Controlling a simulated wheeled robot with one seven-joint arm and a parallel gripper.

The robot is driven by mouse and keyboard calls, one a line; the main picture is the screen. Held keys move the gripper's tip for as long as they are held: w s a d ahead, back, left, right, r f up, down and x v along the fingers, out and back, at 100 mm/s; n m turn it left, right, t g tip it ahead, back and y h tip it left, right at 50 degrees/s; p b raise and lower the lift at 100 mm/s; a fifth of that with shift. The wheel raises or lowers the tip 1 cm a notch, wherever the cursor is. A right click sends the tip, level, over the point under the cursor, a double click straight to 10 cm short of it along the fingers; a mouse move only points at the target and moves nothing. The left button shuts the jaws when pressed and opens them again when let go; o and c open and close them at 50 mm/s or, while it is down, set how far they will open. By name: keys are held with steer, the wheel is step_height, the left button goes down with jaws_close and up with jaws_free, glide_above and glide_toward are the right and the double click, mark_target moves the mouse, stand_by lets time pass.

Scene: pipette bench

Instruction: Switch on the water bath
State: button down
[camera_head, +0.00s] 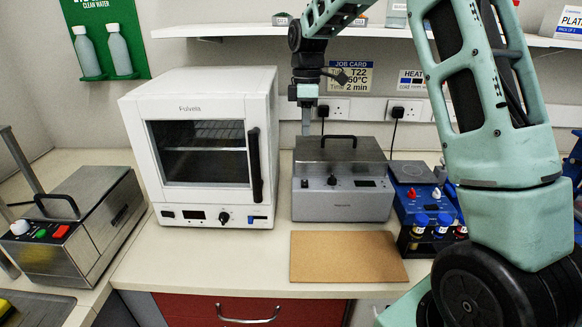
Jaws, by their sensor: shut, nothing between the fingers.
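The steel box with a lid, black top handle, front knob and small dark display, which looks like the water bath (312,205), stands on the bench in the middle of the head view. Its lid is down, and its display looks dark. A black plug and cord rise behind it to a white wall socket (338,110). My gripper (306,128) points down close to the left part of this socket, above the back left of the bath. It is shut and empty. I cannot tell whether it touches the socket, and the switch positions are too small to read.
A white oven (205,90) stands left of the bath. A blue heater with bottles (425,205) stands right. A brown board (345,257) lies in front. A steel unit with green and red buttons (80,220) is far left. A shelf (240,30) runs above.

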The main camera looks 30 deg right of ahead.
mark_target(305, 185)
steer(key=f+p, duration=0.1)
steer(key=f, duration=0.3)
steer(key=s+f+p, duration=0.1)
steer(key=f+p, duration=0.1)
steer(key=f, duration=0.3)
steer(key=a+f+p, duration=0.1)
steer(key=f, duration=0.3)
steer(key=shift+s+f+p, duration=0.15)
steer(key=shift+s+p, duration=0.15)
steer(key=shift+p, duration=0.05)
steer(key=shift+f, duration=0.3)
steer(key=shift+f+b, duration=0.25)
steer(key=shift+b, duration=0.05)
steer(key=shift+s+a, duration=0.1)
